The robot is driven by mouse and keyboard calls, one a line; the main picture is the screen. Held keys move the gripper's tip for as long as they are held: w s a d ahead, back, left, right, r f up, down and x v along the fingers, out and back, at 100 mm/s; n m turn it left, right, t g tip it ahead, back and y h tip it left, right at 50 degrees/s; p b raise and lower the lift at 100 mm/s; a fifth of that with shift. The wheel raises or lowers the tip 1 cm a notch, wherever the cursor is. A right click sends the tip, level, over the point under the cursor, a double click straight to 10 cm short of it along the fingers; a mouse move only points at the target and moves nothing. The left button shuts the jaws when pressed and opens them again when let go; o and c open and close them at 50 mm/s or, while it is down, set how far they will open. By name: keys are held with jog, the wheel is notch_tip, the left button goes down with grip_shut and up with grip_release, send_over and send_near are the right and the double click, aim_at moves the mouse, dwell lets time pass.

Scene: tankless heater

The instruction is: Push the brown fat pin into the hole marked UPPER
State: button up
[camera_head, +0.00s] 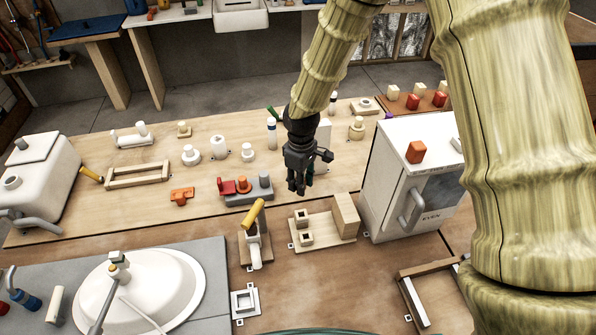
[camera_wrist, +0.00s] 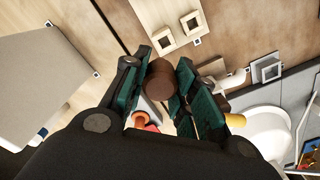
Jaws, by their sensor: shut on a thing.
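My gripper (camera_head: 301,188) hangs above the wooden worktop, left of the white cabinet. In the wrist view, its green-padded fingers (camera_wrist: 166,92) are shut on the brown fat pin (camera_wrist: 160,80), whose round end faces the camera. I cannot make out the pin in the head view. A light wooden board (camera_head: 324,227) lies below and slightly right of the gripper in the head view. It carries two square sockets (camera_head: 304,214) and a tall wooden block. The sockets also show at the top of the wrist view (camera_wrist: 190,22), apart from the pin. No UPPER marking is readable.
The white cabinet (camera_head: 408,170) with a grey handle stands close on the right. A yellow-handled fixture (camera_head: 254,235) is left of the board. A red and grey block (camera_head: 245,188) and several white knobs stand behind. A white basin (camera_head: 140,290) is front left.

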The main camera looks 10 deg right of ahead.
jog(key=shift+s+d+f, duration=0.1)
jog(key=shift+s+f, duration=0.2)
jog(key=shift+f, duration=0.1)
jog(key=shift+s+f+b, duration=0.5)
notch_tip(320, 180, down, 3)
jog(key=shift+w+r+b, duration=0.1)
jog(key=shift+r+b, duration=0.05)
jog(key=shift+b, duration=0.4)
jog(key=shift+w, duration=0.1)
jog(key=shift+f, duration=0.2)
jog(key=shift+f+b, duration=0.65)
jog(key=shift+f, duration=0.85)
